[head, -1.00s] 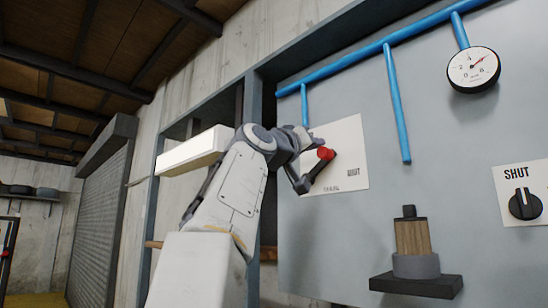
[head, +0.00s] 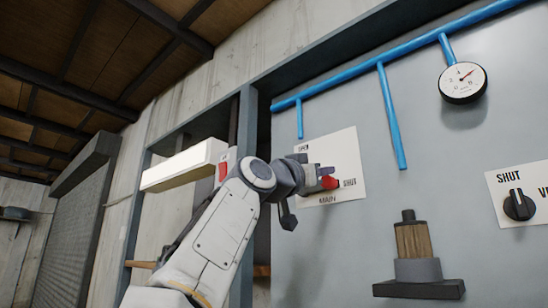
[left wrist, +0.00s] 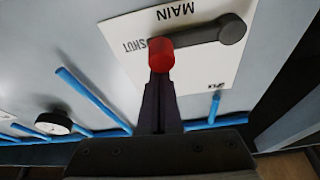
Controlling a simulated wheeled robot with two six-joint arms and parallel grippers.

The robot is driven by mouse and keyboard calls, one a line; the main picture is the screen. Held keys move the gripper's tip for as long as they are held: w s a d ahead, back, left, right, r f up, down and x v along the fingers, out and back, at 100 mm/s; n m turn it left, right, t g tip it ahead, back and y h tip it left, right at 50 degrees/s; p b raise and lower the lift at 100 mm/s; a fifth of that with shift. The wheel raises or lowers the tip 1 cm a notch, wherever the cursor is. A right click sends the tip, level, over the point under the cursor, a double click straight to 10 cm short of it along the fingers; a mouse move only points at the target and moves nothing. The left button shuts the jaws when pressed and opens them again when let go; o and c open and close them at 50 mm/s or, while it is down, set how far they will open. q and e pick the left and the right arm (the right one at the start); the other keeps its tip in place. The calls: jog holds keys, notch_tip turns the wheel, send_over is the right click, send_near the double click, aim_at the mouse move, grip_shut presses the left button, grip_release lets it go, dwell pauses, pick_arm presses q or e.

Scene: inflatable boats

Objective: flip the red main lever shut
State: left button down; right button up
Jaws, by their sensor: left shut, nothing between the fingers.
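The main lever has a red knob (head: 330,183) and sits on a white plate (head: 345,145) marked OPEN, SHUT and MAIN. In the left wrist view, its dark arm runs from a round hub (left wrist: 232,28) to the red knob (left wrist: 160,55), which lies beside the SHUT mark. My left gripper (head: 316,180) is shut and empty. Its fingertips (left wrist: 159,78) are right at the knob and appear to touch it. In the head view, the gripper hides most of the lever arm. My right gripper is in no view.
Blue pipes (head: 391,115) and a gauge (head: 463,83) are on the grey panel above and right. A black knob (head: 519,204) on another plate is at the right. A wooden-bodied fitting (head: 413,241) stands on a dark shelf (head: 418,289) below.

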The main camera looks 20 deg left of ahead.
pick_arm(q)
jog(key=shift+w+f, duration=0.15)
jog(key=shift+f, duration=0.05)
dwell(0.3)
notch_tip(320, 180, up, 5)
jog(key=p, duration=0.5)
jog(key=b+v, duration=0.7)
jog(key=v, duration=0.3)
jog(key=shift+s+d+f+b, duration=0.3)
jog(key=shift+b, duration=0.05)
